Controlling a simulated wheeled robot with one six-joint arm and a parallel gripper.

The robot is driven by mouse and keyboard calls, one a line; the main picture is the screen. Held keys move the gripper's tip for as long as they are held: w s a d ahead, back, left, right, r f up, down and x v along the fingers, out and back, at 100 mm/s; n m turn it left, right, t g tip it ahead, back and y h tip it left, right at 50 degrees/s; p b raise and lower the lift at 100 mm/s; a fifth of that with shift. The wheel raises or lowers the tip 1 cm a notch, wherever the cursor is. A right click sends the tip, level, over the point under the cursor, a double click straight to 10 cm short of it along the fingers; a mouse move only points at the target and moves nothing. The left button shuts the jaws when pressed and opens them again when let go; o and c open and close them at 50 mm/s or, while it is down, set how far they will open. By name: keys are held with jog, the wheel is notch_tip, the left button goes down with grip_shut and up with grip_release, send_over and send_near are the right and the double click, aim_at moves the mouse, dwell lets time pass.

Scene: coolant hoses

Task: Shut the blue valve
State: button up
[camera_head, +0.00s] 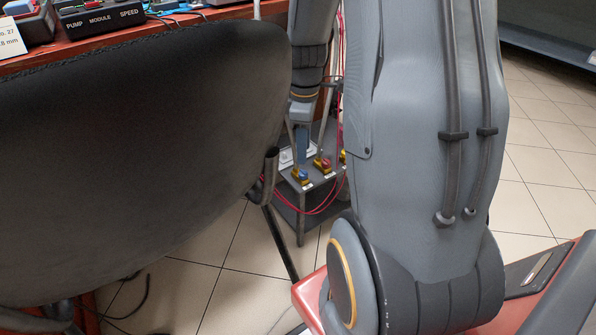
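The blue valve (301,175) is a small brass fitting with a blue handle. It sits at the front left of a low grey stand, in the gap between the chair and my arm. My gripper (302,157) points down just above it. It is small and partly blends with the background, so I cannot tell whether its fingers are apart or whether they touch the handle. The handle's exact angle is too small to read. A similar brass valve with a red handle (326,163) is to its right. A third brass fitting (343,156) is partly hidden behind my arm.
A large black chair (130,150) fills the left side, close to my arm. Red hoses (318,211) loop in front of the grey stand (300,228). A wooden bench (190,17) with a pump module (100,19) is behind the chair. Tiled floor (545,165) is clear at right.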

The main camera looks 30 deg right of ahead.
aim_at(304, 173)
notch_tip(304, 173, down, 8)
jog(key=b, duration=0.4)
grip_shut()
